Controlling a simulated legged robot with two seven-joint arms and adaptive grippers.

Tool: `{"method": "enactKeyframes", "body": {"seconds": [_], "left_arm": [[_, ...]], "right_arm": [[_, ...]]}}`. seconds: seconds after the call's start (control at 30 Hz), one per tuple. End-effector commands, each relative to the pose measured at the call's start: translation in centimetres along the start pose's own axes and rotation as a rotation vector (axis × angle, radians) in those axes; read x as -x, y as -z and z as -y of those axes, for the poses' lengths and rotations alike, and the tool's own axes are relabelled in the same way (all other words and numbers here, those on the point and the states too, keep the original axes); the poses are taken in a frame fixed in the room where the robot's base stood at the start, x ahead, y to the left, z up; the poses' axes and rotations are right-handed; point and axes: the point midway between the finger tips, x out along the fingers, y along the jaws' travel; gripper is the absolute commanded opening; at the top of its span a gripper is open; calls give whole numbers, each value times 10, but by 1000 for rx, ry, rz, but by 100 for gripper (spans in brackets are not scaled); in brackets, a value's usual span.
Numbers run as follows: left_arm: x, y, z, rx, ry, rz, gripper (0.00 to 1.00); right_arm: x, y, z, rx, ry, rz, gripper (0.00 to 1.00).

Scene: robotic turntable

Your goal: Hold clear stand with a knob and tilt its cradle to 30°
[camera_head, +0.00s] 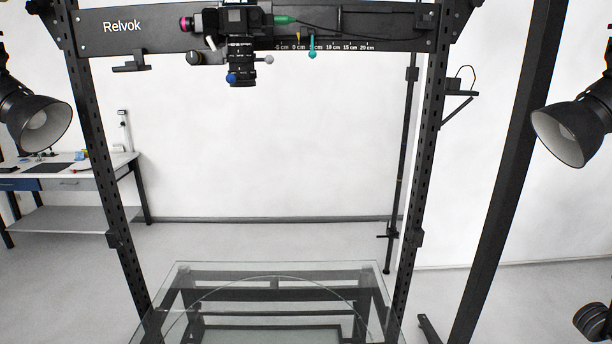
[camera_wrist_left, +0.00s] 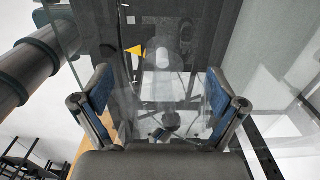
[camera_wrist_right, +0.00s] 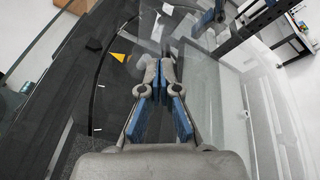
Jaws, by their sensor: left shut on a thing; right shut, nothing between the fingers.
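In the left wrist view, my left gripper (camera_wrist_left: 163,108) has its two blue-padded fingers set wide apart. They are shut on the clear stand (camera_wrist_left: 190,92), which shows only as faint see-through panels between the pads. A dark round part (camera_wrist_left: 171,120) shows between the fingers; I cannot tell if it is the knob. The cradle and its angle cannot be made out. In the right wrist view, my right gripper (camera_wrist_right: 166,62) is shut and empty, its tips together over the glass turntable (camera_wrist_right: 112,88). Neither gripper shows in the head view.
The turntable's glass top (camera_head: 230,270) fills the bottom of the head view. A yellow triangle (camera_wrist_left: 135,50) marks the turntable. A camera (camera_head: 240,50) hangs from the black crossbar (camera_head: 380,25). Two lamps flank the frame, the left one (camera_head: 38,122) and the right one (camera_head: 572,135).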

Motion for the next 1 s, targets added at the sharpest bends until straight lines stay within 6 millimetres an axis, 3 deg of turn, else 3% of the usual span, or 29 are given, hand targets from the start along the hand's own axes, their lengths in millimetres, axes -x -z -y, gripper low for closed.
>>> {"method": "enactKeyframes", "body": {"seconds": [0.7,0.73,0.77,0.8,1.0], "left_arm": [[-1,1,-1,-5,-4,-2,47],[-1,1,-1,-5,-4,-2,44],[-1,1,-1,-5,-4,-2,26],[-1,1,-1,-5,-4,-2,0],[0,3,-1,-5,0,-6,0]], "right_arm": [[-4,11,1,-3,0,-7,0],[-4,12,1,-3,0,-7,0],[-4,12,1,-4,-1,-7,0],[-4,12,2,-4,-1,-6,0],[-7,9,2,0,-1,2,0]]}}
